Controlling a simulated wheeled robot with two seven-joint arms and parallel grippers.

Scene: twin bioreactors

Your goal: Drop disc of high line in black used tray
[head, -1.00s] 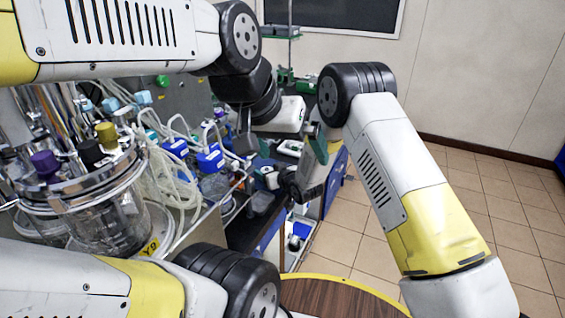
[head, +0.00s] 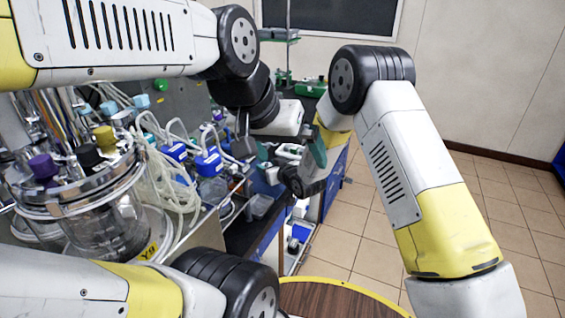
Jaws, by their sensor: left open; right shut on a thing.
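My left gripper (head: 288,148) comes in at the upper left and is open and empty, with its grey-and-teal fingers spread over the bench. My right arm bends over at the right. Its gripper (head: 270,172) is small and partly covered behind my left gripper, low over the bench. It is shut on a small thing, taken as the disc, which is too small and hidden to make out. A small grey tray-like container (head: 259,206) lies on the dark bench below. I cannot tell whether it is the black used tray.
A glass bioreactor (head: 100,222) with a metal lid and coloured caps stands at the left. Coiled clear tubing (head: 165,180) and blue-capped bottles (head: 208,163) stand between it and my grippers. Tiled floor (head: 375,225) is clear at the right.

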